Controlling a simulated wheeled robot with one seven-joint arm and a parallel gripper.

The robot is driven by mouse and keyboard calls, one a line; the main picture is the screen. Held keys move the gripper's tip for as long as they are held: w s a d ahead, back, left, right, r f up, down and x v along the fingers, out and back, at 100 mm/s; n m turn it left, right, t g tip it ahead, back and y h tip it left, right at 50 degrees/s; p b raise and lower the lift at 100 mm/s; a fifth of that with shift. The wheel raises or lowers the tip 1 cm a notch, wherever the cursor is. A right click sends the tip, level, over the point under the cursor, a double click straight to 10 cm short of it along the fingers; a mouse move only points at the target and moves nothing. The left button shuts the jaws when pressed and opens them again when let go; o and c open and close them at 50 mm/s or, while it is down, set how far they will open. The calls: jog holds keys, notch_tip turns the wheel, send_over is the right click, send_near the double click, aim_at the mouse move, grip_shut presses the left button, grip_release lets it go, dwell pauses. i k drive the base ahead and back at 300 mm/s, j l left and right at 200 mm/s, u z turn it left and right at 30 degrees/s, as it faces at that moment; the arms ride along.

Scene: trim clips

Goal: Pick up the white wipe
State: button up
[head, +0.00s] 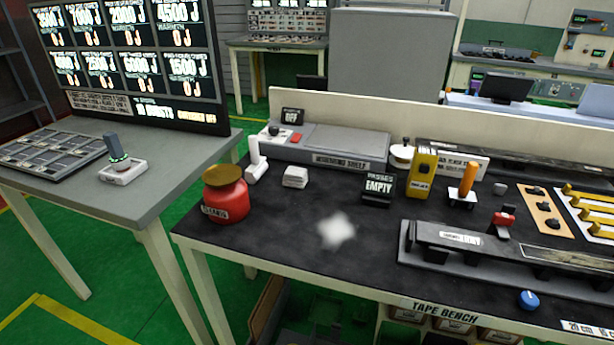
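A small white folded stack (295,177), which looks like the white wipe, lies on the dark top of the tape bench (290,235), in front of the grey warming shelf. A blurred white patch (337,230) lies flat on the bench nearer the front edge; I cannot tell whether it is a cloth or a smear. My gripper is not in view, so its state and its distance from the wipe do not show.
A red jar (225,200) stands at the bench's left corner, with a white upright holder (256,160) behind it. The warming shelf (330,148) runs along the back. A black "EMPTY" sign (379,187) and a yellow block (422,174) stand to the right. A long clamp fixture (490,250) fills the right.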

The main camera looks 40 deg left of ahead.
aim_at(294, 178)
jog(key=u, duration=1.55)
